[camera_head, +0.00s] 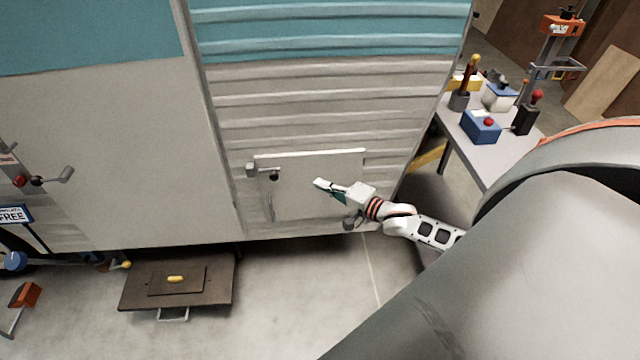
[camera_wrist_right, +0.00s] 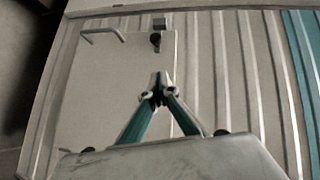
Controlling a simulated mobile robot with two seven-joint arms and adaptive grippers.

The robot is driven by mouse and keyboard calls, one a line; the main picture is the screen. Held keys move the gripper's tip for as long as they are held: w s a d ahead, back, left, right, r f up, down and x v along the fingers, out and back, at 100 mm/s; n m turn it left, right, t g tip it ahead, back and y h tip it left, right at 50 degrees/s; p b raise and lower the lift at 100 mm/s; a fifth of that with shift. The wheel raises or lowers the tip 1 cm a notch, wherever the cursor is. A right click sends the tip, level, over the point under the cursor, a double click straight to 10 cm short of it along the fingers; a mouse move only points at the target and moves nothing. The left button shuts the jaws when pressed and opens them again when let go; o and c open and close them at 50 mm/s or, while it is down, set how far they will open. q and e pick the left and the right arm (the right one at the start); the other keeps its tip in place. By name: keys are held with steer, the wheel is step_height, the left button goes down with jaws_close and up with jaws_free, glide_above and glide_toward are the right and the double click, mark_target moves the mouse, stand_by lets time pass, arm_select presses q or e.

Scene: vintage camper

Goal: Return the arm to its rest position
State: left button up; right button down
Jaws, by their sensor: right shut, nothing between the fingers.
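My right arm comes in from the right in the head view. Its gripper (camera_head: 321,185) is in front of a white hatch door (camera_head: 295,195) low on the camper's side. In the right wrist view the fingertips (camera_wrist_right: 158,82) meet, with nothing between them. The hatch (camera_wrist_right: 100,85) lies beyond the fingers there, with its bar handle (camera_wrist_right: 103,36) and dark latch knob. The hatch looks closed. I cannot tell exactly how far the fingertips are from the panel. My left gripper does not show.
The camper wall (camera_head: 300,100) fills the middle. A workbench (camera_head: 485,150) with a blue box (camera_head: 481,127) and levers stands at the right. A brown step (camera_head: 135,290) with a yellow item lies on the floor at lower left. Floor right of the step is clear.

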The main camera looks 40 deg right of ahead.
stand_by(0.4)
steer(key=s+a+f+n+g, duration=0.2)
steer(key=s+a+f+n, duration=0.3)
steer(key=s+a+n, duration=0.4)
steer(key=s+a+f+n+g+h, duration=0.1)
steer(key=s+a+f+n+g, duration=0.2)
steer(key=s+a, duration=1.1)
step_height(320, 180, down, 2)
steer(key=s+n, duration=0.1)
steer(key=n, duration=0.4)
steer(key=shift+s+f+n, duration=0.15)
steer(key=shift+n, duration=0.25)
